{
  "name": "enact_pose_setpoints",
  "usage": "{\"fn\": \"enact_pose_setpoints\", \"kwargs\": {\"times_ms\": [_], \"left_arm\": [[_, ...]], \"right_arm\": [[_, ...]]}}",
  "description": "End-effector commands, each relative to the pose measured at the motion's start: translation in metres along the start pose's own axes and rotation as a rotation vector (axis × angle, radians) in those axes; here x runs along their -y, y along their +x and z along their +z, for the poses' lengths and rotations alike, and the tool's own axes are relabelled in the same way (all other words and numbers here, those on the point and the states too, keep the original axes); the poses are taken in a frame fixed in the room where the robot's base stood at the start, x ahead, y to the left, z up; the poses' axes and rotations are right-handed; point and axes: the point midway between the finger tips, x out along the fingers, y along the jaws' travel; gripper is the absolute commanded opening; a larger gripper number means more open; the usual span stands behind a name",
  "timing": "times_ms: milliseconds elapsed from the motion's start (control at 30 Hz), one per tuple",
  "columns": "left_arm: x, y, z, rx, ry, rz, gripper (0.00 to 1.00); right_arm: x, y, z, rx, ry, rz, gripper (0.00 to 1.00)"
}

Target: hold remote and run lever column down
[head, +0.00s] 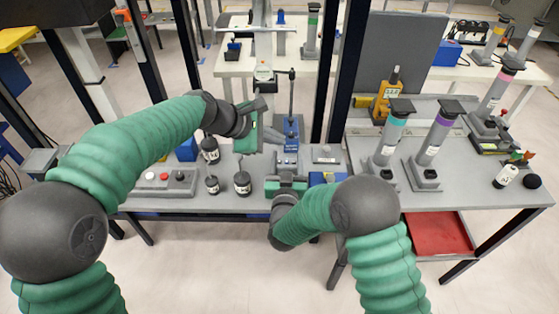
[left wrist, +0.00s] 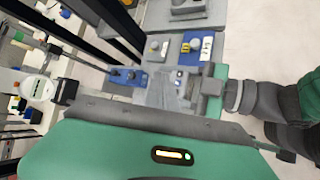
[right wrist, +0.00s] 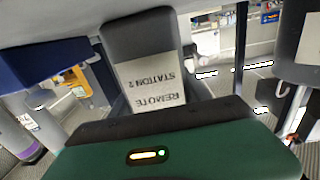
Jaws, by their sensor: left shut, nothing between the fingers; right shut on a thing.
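The grey remote (right wrist: 150,45), with a pale label reading "REMOTE STATION 2", stands in front of my right palm in the right wrist view. My right gripper (head: 287,178) is shut on it at the bench's front edge. The remote's face with small buttons shows in the head view (head: 287,160) and the left wrist view (left wrist: 168,88). A tall dark lever rod (head: 291,95) rises from a blue base (head: 291,128) behind the remote. My left gripper (head: 257,122) is shut and empty, just left of that base; I cannot tell whether it touches the lever. Its fingertips are hard to make out.
A button box (head: 165,178) and several dark weights (head: 242,182) stand on the bench left of my grippers. Dark frame posts (head: 345,75) rise at the right. The right table (head: 465,190) holds grey cylinders.

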Motion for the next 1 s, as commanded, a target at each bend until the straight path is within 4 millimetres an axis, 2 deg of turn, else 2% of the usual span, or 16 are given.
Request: {"fn": "enact_pose_setpoints", "kwargs": {"times_ms": [200, 400, 1000], "left_arm": [[0.016, 0.021, -0.016, 0.000, -0.002, -0.002, 0.00], [0.024, 0.032, -0.023, 0.000, 0.000, 0.000, 0.00], [0.024, 0.033, -0.024, 0.000, 0.001, 0.001, 0.00]], "right_arm": [[0.000, 0.000, 0.000, -0.001, 0.000, 0.000, 0.08], [0.000, 0.000, 0.000, -0.001, 0.000, 0.000, 0.08], [0.000, 0.000, 0.000, -0.001, 0.000, 0.000, 0.08]]}}
